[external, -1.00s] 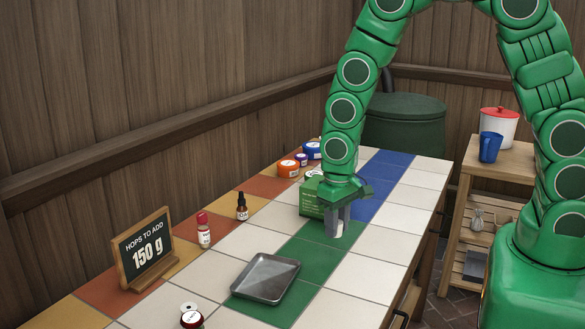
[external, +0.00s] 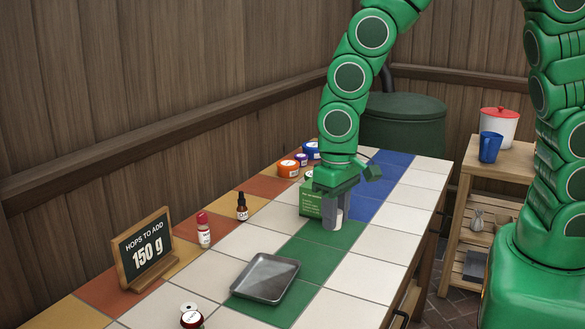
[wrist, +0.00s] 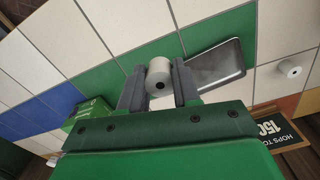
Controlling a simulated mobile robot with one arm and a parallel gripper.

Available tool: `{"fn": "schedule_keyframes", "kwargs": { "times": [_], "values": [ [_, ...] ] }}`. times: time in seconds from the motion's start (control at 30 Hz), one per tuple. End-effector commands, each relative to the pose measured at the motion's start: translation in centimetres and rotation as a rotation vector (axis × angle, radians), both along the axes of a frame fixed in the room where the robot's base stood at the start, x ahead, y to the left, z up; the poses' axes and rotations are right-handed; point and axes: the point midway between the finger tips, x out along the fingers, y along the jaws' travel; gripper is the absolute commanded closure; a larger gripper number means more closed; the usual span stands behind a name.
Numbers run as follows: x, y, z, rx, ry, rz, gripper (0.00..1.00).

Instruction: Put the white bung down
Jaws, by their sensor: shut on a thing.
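The white bung (wrist: 159,73) is a short pale cylinder with a dark hole in its end. In the wrist view it sits between the two grey fingers of my gripper (wrist: 158,88), which is shut on it. In the external view my gripper (external: 332,221) points down over the green tiles, beside the green box (external: 310,199). A small part of the bung (external: 340,217) shows beside a finger; the rest is hidden. The bung is low over the table (external: 350,275); I cannot tell whether it touches the tiles.
A grey metal tray (external: 265,278) lies nearer the camera on the green tiles. A red-capped bottle (external: 204,232), a dropper bottle (external: 242,208) and a hops sign (external: 146,250) stand to the left. White tiles at the right are clear.

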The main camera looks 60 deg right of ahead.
Motion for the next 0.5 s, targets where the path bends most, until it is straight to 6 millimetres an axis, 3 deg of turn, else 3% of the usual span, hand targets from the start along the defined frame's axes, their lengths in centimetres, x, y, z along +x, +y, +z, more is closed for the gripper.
{"fn": "schedule_keyframes", "kwargs": {
  "times": [0.1, 0.27, 0.5],
  "values": [
    [-0.8, 1.6, 0.4, 0.000, -0.001, 0.015, 0.97],
    [-1.4, 2.6, 0.7, 0.000, 0.000, 0.022, 0.97],
    [0.2, 3.4, 0.1, 0.001, -0.001, 0.024, 0.97]
  ]
}}
